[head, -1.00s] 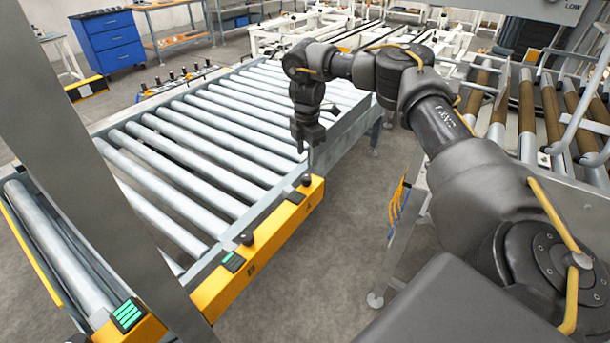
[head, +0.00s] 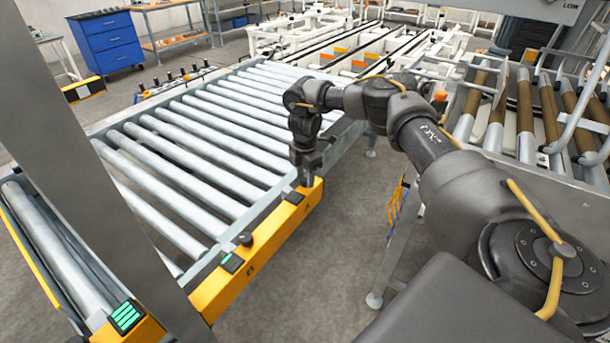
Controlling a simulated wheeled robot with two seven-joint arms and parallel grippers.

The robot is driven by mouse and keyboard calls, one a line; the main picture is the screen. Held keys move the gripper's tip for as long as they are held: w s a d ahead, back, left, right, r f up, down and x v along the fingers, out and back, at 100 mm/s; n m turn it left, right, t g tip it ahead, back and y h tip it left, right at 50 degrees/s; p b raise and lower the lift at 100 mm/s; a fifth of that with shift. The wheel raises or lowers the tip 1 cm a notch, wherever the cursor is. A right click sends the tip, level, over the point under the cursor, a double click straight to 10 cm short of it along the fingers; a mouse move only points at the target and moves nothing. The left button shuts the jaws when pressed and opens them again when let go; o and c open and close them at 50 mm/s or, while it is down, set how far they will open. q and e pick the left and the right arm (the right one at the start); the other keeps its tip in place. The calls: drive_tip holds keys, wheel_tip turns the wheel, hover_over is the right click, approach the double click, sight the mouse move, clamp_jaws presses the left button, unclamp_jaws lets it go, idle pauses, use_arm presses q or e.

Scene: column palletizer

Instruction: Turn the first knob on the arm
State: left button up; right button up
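My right gripper (head: 308,178) points down at the far end of the yellow rail (head: 270,232) on the front of the roller conveyor. Its fingertips are at the place of the far black knob, which they hide. I cannot tell whether they touch or grip that knob. Another black knob (head: 245,239) stands upright on the rail, nearer to me, with nothing on it. A dark square panel (head: 292,197) lies just beside the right gripper. A panel with a green display (head: 232,263) lies near the free knob. My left gripper is not in view.
The roller conveyor (head: 175,150) fills the left and middle. A grey post (head: 85,185) crosses the left foreground. Another conveyor with brown rollers (head: 525,110) stands at the right. Grey floor is clear between the two.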

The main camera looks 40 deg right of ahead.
drive_tip(key=c, duration=0.7)
drive_tip(key=shift+n, duration=0.3)
